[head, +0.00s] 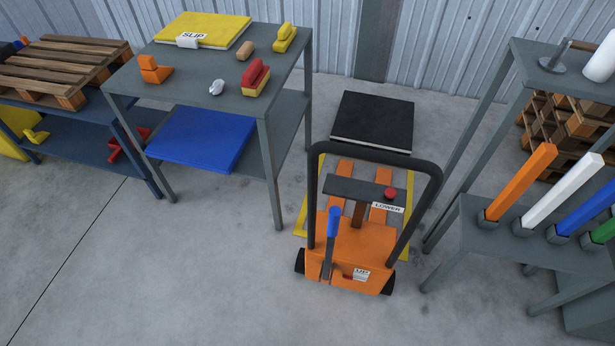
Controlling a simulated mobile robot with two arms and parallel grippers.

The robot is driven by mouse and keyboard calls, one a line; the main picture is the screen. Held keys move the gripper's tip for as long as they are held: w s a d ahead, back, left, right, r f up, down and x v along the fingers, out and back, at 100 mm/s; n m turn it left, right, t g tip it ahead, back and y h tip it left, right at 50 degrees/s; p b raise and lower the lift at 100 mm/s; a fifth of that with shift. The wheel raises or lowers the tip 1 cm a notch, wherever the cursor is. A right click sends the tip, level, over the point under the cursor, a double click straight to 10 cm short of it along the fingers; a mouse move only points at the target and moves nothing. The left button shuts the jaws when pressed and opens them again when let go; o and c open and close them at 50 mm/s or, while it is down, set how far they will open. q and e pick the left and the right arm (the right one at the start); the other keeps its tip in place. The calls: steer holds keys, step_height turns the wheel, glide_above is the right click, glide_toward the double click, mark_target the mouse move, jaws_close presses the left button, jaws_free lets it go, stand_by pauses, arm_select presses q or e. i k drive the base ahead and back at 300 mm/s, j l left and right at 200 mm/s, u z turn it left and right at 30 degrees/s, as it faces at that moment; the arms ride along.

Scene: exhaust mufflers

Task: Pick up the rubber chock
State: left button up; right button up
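No thing in the head view is plainly marked as the rubber chock. An orange block with a raised back (153,70) sits at the left of the grey table's top (190,72); its stepped shape could be a chock, but I cannot tell. A red block with a yellow base (256,78) sits near the right front edge, and a yellow block (285,38) at the back right corner. A small tan block (247,50) and a small silver-white object (217,87) lie between them. Neither of my grippers is in view.
An orange pallet truck (350,255) with a black handle stands right of the table, before a black-topped block (372,120). A blue slab (205,138) lies on the lower shelf. A rack with coloured bars (520,184) stands right. The front left floor is clear.

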mark_target(152, 73)
steer(key=i+j+u, duration=0.1)
steer(key=i+j, duration=0.2)
steer(key=j, duration=0.15)
steer(key=i+j+u, duration=0.1)
steer(key=i+j, duration=0.2)
steer(key=j, duration=0.15)
